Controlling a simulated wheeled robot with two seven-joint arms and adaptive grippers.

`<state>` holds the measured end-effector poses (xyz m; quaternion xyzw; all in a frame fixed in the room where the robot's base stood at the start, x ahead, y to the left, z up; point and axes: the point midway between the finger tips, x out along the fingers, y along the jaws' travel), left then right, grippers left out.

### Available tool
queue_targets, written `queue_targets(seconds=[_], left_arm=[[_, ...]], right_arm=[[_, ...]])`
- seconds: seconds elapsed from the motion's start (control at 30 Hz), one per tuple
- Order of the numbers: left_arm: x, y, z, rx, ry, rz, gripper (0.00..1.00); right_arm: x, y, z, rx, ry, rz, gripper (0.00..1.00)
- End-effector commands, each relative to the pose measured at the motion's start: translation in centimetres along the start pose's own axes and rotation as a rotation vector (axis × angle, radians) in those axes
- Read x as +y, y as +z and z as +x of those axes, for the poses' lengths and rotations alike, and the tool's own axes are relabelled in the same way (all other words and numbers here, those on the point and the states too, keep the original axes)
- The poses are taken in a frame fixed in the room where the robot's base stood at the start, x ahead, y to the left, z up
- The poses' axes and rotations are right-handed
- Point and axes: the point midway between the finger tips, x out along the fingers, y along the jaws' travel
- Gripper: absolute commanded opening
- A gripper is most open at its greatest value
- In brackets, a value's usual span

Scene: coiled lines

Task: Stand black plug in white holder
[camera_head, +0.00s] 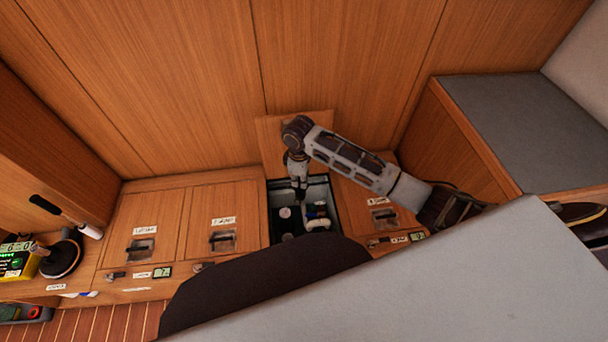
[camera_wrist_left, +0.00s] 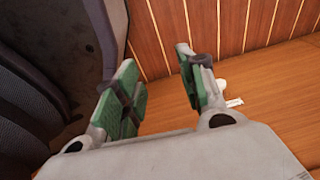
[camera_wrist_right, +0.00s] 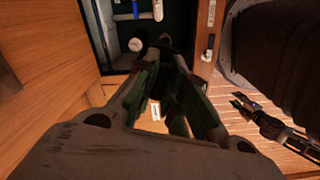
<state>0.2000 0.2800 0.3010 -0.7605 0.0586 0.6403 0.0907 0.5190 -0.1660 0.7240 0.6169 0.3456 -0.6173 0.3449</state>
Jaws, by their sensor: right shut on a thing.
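My right gripper (camera_head: 300,190) reaches down into an open compartment (camera_head: 270,215) in the wooden bench. In the right wrist view its fingers (camera_wrist_right: 165,48) close together at the tips on a dark thing, which looks like the black plug but is mostly hidden by the fingers. A pale round piece (camera_head: 285,212) sits inside the compartment, left of and below the gripper; it also shows in the right wrist view (camera_wrist_right: 135,45). I cannot tell whether it is the white holder. My left gripper (camera_wrist_left: 160,95) is open and empty above the wooden bench.
Closed latched lids (camera_head: 145,222) lie left. A black disc (camera_head: 62,258) and a yellow meter (camera_head: 18,262) are at far left.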

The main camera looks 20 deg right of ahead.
Motion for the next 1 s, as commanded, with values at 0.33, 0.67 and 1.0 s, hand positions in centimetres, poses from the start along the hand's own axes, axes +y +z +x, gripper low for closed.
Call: queue_targets(seconds=[0.33,0.67,1.0], left_arm=[[1.2,-3.9,-0.5,0.017,0.014,-0.004,0.40],[2.5,-7.7,-2.2,0.031,0.033,-0.006,0.40],[3.7,-10.9,-4.7,0.043,0.053,-0.008,0.40]], right_arm=[[-0.6,-1.1,4.6,0.000,0.001,-0.233,0.00],[-1.1,-1.9,8.8,0.000,0.000,-0.427,0.00],[-1.7,-2.7,13.2,0.000,0.000,-0.627,0.00]])
